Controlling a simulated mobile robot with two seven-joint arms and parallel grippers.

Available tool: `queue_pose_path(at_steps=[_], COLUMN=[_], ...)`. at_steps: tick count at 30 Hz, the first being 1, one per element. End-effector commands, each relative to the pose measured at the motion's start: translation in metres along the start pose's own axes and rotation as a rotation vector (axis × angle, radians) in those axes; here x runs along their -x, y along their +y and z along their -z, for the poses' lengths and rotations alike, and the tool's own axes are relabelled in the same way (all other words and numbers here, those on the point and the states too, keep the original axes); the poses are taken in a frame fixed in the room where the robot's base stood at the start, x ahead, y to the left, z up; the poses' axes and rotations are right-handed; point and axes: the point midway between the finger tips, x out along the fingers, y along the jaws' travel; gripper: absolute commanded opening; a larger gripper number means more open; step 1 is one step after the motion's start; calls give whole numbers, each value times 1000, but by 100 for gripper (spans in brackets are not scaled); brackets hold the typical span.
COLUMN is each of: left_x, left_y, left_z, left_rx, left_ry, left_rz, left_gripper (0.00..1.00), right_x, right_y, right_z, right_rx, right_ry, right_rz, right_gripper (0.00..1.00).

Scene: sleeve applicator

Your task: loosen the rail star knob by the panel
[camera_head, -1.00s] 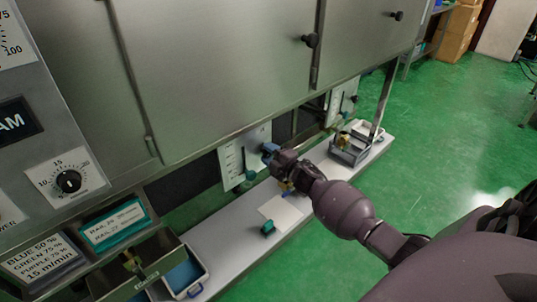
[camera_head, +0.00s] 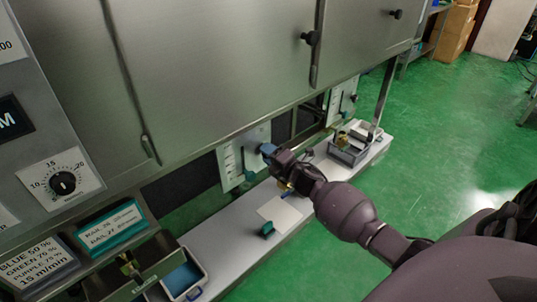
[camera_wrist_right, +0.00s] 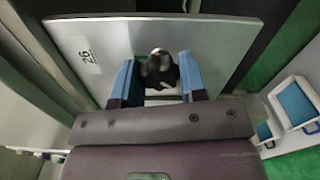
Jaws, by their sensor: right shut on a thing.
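The black star knob (camera_wrist_right: 158,68) stands out from a grey metal panel (camera_wrist_right: 100,38) that carries a "26" label in the right wrist view. My right gripper (camera_wrist_right: 157,80) has one blue finger on each side of the knob and is shut on it. In the head view the right gripper (camera_head: 268,150) is at the right edge of the pale scale plate (camera_head: 231,164) under the cabinet, and it hides the knob there. My left gripper is not in view.
A white shelf (camera_head: 224,245) runs below, with a pale sheet (camera_head: 281,213) and a small teal block (camera_head: 267,229) on it. A bin with a blue inside (camera_head: 182,278) stands near left, a grey tray (camera_head: 347,156) far right. Green floor is open at right.

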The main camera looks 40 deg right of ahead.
Motion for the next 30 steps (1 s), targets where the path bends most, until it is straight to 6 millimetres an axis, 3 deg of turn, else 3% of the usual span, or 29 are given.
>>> queue_pose_path(at_steps=[7,8,12,23,30], left_x=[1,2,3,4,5], left_y=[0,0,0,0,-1], left_z=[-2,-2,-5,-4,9], left_rx=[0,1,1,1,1], left_ry=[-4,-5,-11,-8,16], left_rz=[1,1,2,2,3], left_gripper=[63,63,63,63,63], right_x=[0,0,0,4,35], right_y=[-1,-1,-1,0,2], right_z=[0,0,0,0,-1], right_rx=[0,-1,-1,-1,-1], right_ry=[1,1,0,0,-2], right_rz=[1,1,1,0,-1], right_gripper=[15,43,64,64,64])
